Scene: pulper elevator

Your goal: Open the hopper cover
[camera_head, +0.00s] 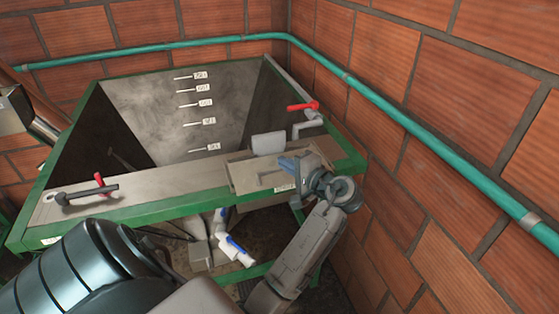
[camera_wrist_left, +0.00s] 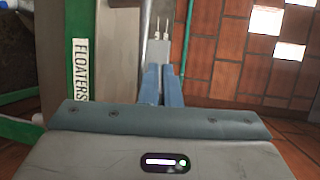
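The hopper (camera_head: 185,205) has a green frame and grey sheet-metal walls with a column of small white labels inside. A flat grey-beige panel (camera_head: 240,172) with a small handle lies on its front right rim; I cannot tell whether this is the cover. A small grey plate (camera_head: 268,143) stands behind it. My left gripper (camera_head: 287,164) is at the panel's right end, its blue fingers close to it. In the left wrist view its fingers (camera_wrist_left: 161,85) are close together, with a grey two-pronged piece (camera_wrist_left: 160,48) beyond them. Any contact is unclear. My right gripper is out of view.
A red-handled lever (camera_head: 303,106) is at the back right of the hopper and another (camera_head: 100,183) on its left ledge. A blue-and-white fitting (camera_head: 235,248) hangs underneath. Brick walls and a teal pipe (camera_head: 400,115) close off the back and right.

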